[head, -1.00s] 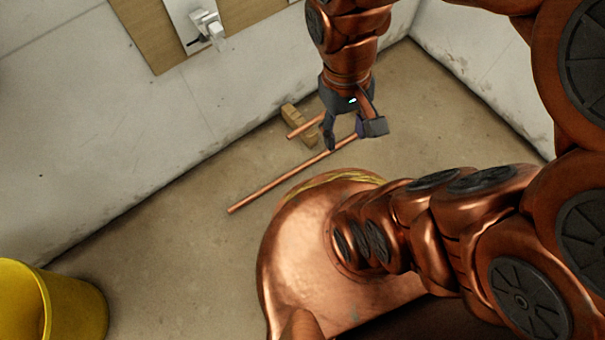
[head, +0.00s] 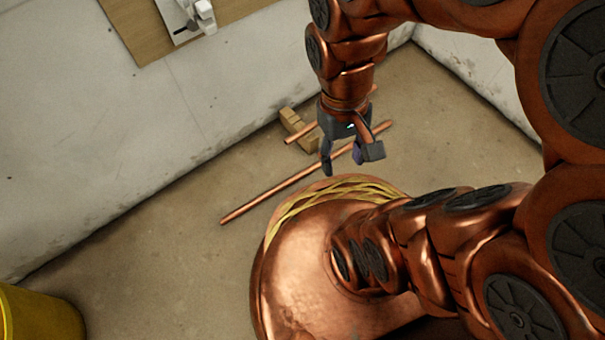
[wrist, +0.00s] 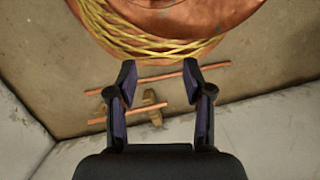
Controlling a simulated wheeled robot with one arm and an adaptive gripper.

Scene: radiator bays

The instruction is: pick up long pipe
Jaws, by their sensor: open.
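The long copper pipe (head: 272,191) lies on the floor, running up and right behind my gripper (head: 349,164) in the head view. In the wrist view the long pipe (wrist: 160,78) crosses the picture between and beyond the fingertips. My gripper (wrist: 158,76) is open and empty, with its fingers above the pipe. I cannot tell the exact height gap. A shorter copper pipe (head: 301,133) lies nearer the wall, also visible in the wrist view (wrist: 127,114).
My copper base with yellow banding is close to the long pipe. White walls (head: 170,100) meet in a corner behind. A yellow bucket (head: 38,315) stands at lower left. A wooden panel with a white fitting (head: 190,18) is on the wall. Floor at left is clear.

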